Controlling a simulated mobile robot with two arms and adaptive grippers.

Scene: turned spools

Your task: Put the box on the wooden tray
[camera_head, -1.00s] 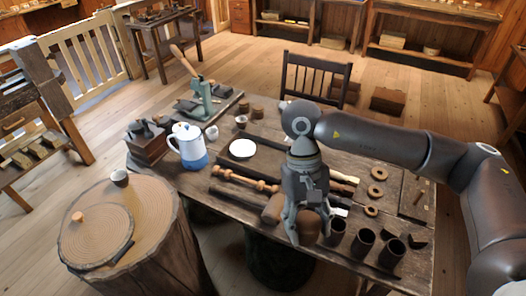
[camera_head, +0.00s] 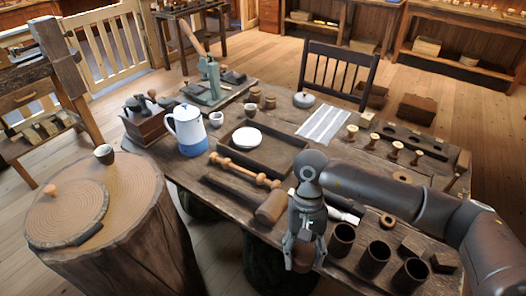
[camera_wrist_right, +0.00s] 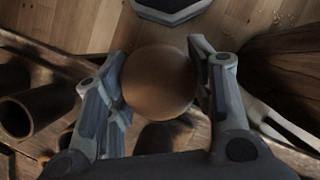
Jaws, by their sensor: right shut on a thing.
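My right gripper (camera_head: 302,256) is shut on a smooth, round brown wooden thing, which I take to be the box (camera_head: 303,262). In the right wrist view the box (camera_wrist_right: 160,82) sits between both fingers of my right gripper (camera_wrist_right: 160,90). In the head view it is at the table's front edge; its height is hard to judge. A dark rectangular wooden tray (camera_head: 292,170) with a low rim lies mid-table and has a white round dish (camera_head: 247,137) in it. My left gripper is not in view.
A mallet (camera_head: 272,207) and a turned spindle (camera_head: 245,170) lie between tray and gripper. Dark cups (camera_head: 374,258) stand right of the gripper. A blue-white pot (camera_head: 187,130) stands left of the tray. A striped cloth (camera_head: 324,124) lies behind. A stump (camera_head: 135,190) stands at left.

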